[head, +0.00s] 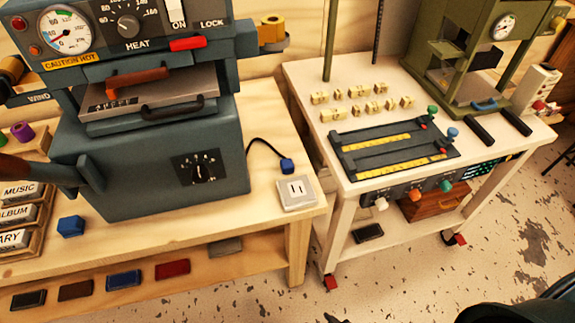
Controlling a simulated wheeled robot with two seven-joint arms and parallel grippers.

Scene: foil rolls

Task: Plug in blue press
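The blue press (150,165) stands on the left wooden bench, with a gauge, a HEAT dial and a red switch on its front. A black cord (262,146) runs from its right side to a small blue plug (287,166). The plug lies on the bench just behind a pale square socket plate (297,193) with two dark slots. The plug is apart from the slots. Neither of my grippers can be made out in the head view.
A blue block (71,226) and labelled boxes (25,215) are on the left bench. A white cart (345,195) with a green press (470,55) stands to the right across a narrow gap. A dark rounded shape fills the bottom right corner.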

